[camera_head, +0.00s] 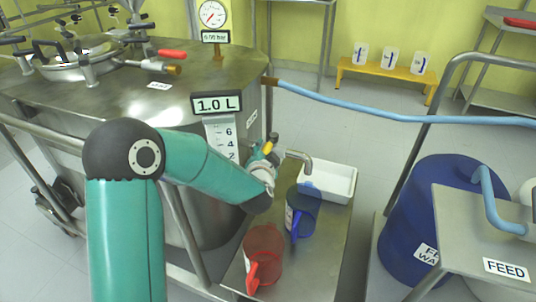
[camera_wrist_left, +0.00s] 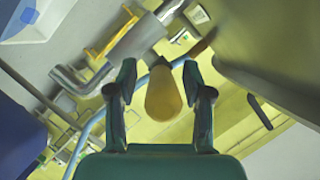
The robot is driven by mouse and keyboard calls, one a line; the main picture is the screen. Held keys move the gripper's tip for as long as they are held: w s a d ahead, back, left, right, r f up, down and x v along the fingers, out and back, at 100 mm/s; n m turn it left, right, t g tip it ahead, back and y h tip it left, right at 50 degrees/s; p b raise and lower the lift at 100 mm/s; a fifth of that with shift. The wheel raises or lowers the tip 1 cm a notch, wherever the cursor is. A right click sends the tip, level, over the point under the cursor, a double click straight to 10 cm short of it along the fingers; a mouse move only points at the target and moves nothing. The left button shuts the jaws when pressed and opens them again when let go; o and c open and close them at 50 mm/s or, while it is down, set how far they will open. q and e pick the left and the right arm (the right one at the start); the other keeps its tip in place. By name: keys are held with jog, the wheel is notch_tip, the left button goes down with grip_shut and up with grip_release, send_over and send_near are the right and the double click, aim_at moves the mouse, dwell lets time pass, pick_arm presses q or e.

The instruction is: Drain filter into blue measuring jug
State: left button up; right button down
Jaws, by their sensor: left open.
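The blue measuring jug (camera_head: 304,200) stands on a steel shelf beside the large steel vessel (camera_head: 185,85). A bent metal outlet spout (camera_head: 300,157) ends just above the jug's rim in the head view; exact alignment is hard to judge. A yellow valve handle (camera_head: 267,148) sits at the spout's base. My left gripper (camera_head: 262,172) is at this valve, partly hidden by my own arm. In the left wrist view, my open fingers (camera_wrist_left: 157,93) lie either side of the yellow handle (camera_wrist_left: 163,97), with gaps visible. My right gripper is not in view.
A red jug (camera_head: 263,254) stands near the blue one, and a white tray (camera_head: 328,181) lies behind it. A blue drum (camera_head: 428,205) and FEED table (camera_head: 490,240) are at right. A blue hose (camera_head: 390,112) crosses behind. The gauge sign reads 1.0 L (camera_head: 216,104).

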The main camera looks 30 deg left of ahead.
pick_arm(q)
jog(key=shift+w+a, duration=0.1)
jog(key=shift+w, duration=0.05)
jog(key=shift+c, duration=0.2)
jog(key=shift+f, duration=0.1)
grip_shut()
